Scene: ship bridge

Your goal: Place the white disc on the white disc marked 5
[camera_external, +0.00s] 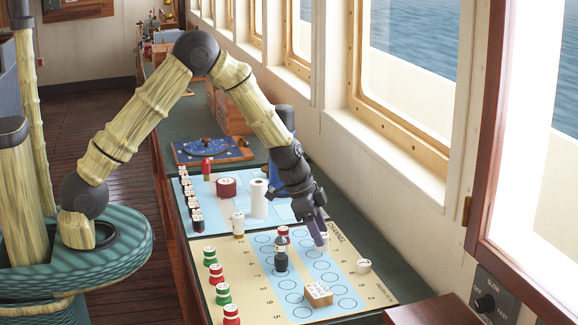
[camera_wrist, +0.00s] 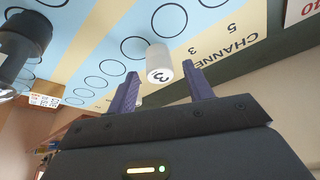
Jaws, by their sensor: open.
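A white round piece (camera_wrist: 160,62), with a dark mark that looks like a 3 on its end, stands on the board in the wrist view. My gripper (camera_wrist: 161,72) is open, with one purple finger on each side of this piece in the picture; I cannot tell whether they touch it. In the external view my gripper (camera_external: 319,232) points down over the channel strip, and a white piece (camera_external: 325,241) beside its fingers is partly hidden. Another white disc (camera_external: 364,266) lies right of the strip; its mark is too small to read. I cannot identify the disc marked 5.
The board (camera_external: 385,295) has blue strips with printed circles. A dark bottle-like piece (camera_external: 281,254) and a wooden block (camera_external: 318,293) stand on it. Red and green stacks (camera_external: 223,294) line its left edge. A tall white cylinder (camera_external: 258,199) stands behind. Windows (camera_external: 405,90) border the right.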

